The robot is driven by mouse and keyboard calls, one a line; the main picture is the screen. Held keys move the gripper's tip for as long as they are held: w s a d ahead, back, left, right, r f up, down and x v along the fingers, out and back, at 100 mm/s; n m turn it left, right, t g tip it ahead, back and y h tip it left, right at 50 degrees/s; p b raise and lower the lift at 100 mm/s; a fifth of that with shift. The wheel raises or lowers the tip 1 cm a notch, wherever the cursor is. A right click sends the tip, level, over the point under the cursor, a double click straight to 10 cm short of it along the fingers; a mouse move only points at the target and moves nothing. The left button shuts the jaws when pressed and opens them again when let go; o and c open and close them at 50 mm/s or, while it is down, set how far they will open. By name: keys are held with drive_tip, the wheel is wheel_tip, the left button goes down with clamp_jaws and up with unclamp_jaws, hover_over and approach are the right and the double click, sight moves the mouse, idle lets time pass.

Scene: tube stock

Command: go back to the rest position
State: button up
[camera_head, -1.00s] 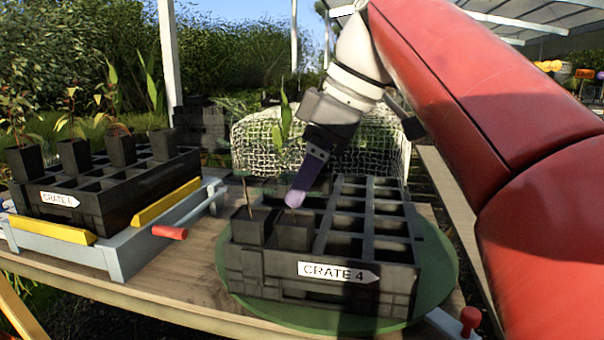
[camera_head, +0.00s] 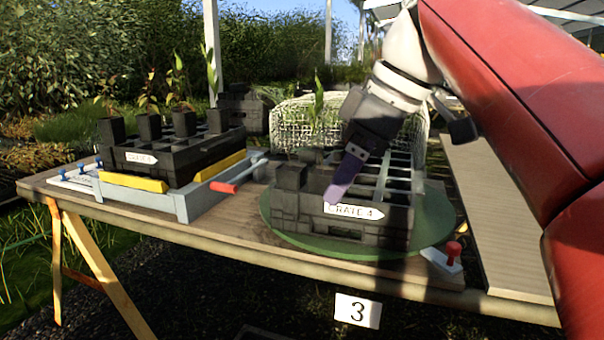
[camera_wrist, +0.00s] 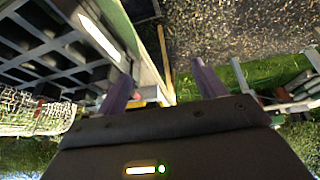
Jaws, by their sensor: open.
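My gripper (camera_head: 340,192) hangs in front of the near face of the black crate labelled CRATE 4 (camera_head: 283,215), partly covering its label in the head view. In the wrist view my gripper (camera_wrist: 160,80) shows two purple fingers spread apart with nothing between them. The crate (camera_wrist: 30,60) fills the upper left there. It stands on a round green turntable (camera_head: 440,215). Pots with a leafy plant stand in its left rows; its right cells look empty.
Another black crate (camera_head: 180,160) with potted seedlings sits in a grey tray (camera_head: 205,200) with yellow bars. A red-knobbed lever (camera_head: 453,250) is at the table's (camera_head: 150,222) right front. Open ground lies in front.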

drive_tip(key=s+d+f+m+t+h, duration=0.1)
drive_tip(key=s+d+f+m, duration=0.2)
drive_tip(key=f, duration=0.6)
drive_tip(key=s+d+f+m+t+h, duration=0.1)
drive_tip(key=s+d+f+m+h, duration=0.1)
drive_tip(key=f+m, duration=0.4)
drive_tip(key=s+d+f+m+t+h, duration=0.1)
drive_tip(key=s+d+f+m, duration=0.3)
drive_tip(key=f, duration=0.9)
drive_tip(key=shift+s+f+h, duration=0.3)
drive_tip(key=shift+s, duration=0.95)
